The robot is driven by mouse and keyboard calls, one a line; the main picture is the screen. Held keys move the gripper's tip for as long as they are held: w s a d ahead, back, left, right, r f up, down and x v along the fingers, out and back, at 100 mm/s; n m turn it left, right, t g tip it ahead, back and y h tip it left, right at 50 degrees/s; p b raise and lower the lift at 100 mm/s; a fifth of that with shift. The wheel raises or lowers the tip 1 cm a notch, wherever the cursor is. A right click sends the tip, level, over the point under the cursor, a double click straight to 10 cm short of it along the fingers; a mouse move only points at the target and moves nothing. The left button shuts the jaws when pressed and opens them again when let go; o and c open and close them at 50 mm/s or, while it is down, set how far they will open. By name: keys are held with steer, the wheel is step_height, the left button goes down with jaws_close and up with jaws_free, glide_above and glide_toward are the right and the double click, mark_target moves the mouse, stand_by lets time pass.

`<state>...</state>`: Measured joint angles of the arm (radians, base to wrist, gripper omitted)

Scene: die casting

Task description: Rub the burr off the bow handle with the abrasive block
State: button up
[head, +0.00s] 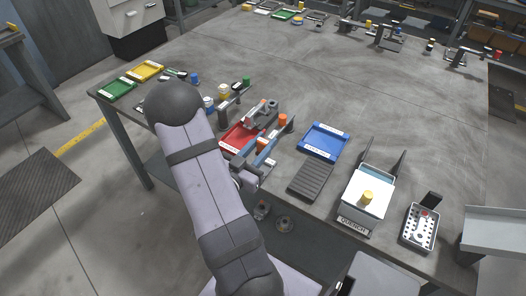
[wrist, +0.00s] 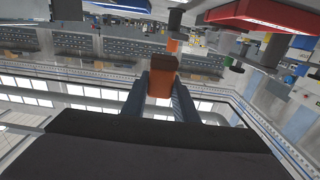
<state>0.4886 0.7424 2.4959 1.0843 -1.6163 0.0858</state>
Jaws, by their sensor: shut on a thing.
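My gripper (head: 264,148) is just beyond the end of my arm, beside the front right of the red tray. In the wrist view its two dark fingers (wrist: 162,88) are shut on an orange-brown block (wrist: 162,76), which I take to be the abrasive block. The block (head: 262,144) shows as a small orange patch in the head view. A grey metal piece (head: 262,108) stands at the back of the red tray (head: 232,143); I cannot tell whether it is the bow handle. I cannot make out a burr, or whether the block touches anything.
An orange-topped post (head: 283,121) stands close behind my gripper. A blue tray (head: 323,142) and a dark ribbed mat (head: 310,181) lie to the right. Farther right are the quench box (head: 361,197) and a perforated tray (head: 419,229). The table's middle (head: 300,70) is clear.

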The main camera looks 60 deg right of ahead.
steer(key=shift+r, duration=1.15)
